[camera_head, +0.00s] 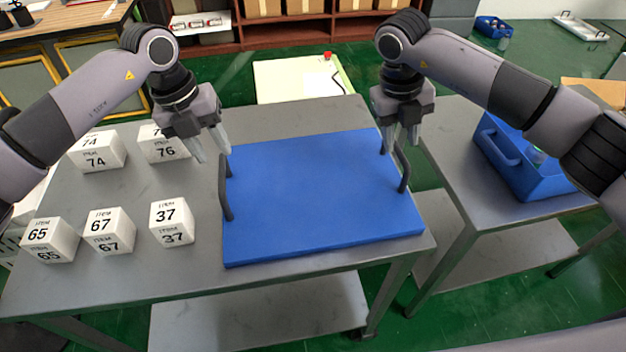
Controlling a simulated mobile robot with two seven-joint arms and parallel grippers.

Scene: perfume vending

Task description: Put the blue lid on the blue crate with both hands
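The blue lid (315,200) lies flat on the grey table, with a dark upright handle on its left side (224,185) and another on its right side (402,165). The blue crate (530,172) stands on a second grey table at the right, partly hidden by my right arm; something small shows inside it. My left gripper (212,150) is open and empty, above and just left of the lid's left handle. My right gripper (402,142) points down above the far end of the right handle; its fingers look apart, with nothing between them.
Several white numbered cubes (110,231) stand on the table left of the lid. A gap (405,215) separates the two tables. A smaller blue crate (493,27) and a white tray (580,28) are at the back right. Shelves with boxes (300,8) stand at the back.

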